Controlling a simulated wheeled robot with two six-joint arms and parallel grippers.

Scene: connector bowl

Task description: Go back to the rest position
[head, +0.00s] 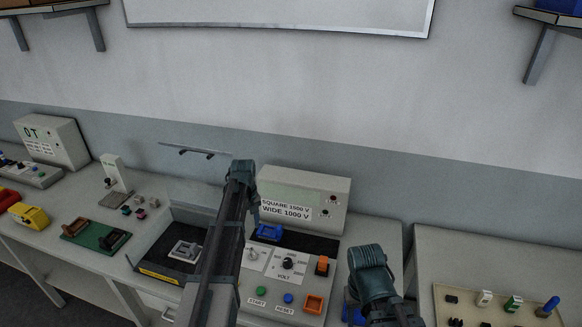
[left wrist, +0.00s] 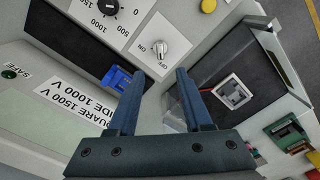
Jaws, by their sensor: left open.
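My left gripper (head: 256,212) hangs over the test station in the head view, with its arm coming up from the bottom. In the left wrist view its two fingers (left wrist: 158,85) are apart with nothing between them. An ON/OFF knob (left wrist: 157,47) shows on the panel beyond the fingertips.
The display box (head: 318,199) stands behind the panel. A blue part (head: 269,232) lies near the left gripper. A dark tray holds a grey connector (head: 185,250) under a raised clear lid. A green board (head: 97,235) is farther left.

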